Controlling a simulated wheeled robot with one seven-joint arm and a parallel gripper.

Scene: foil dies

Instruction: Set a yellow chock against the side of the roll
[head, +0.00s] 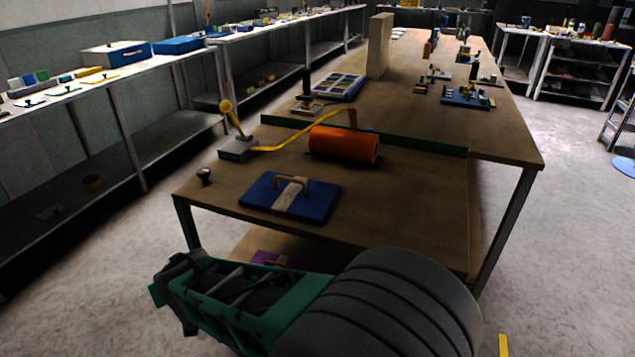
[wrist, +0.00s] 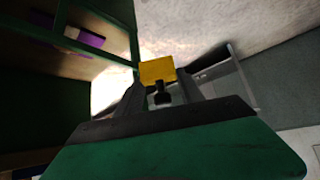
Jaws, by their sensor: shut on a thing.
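The orange roll (head: 343,144) lies on its side on the brown bench, near the low green strip. A yellow chock (wrist: 157,72) shows in the wrist view between the fingertips of my gripper (wrist: 160,85), which is shut on it. In the head view my green gripper (head: 178,290) is low in front of the bench, to the left of and well apart from the roll. The chock cannot be made out there. A yellow strap (head: 290,148) runs from a grey block up to the roll's top.
A blue board with a wooden handle (head: 290,195) lies in front of the roll. A small dark knob (head: 204,176) stands near the bench's left edge. The grey lever block (head: 238,148) is left of the roll. Bare bench (head: 420,205) shows at right.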

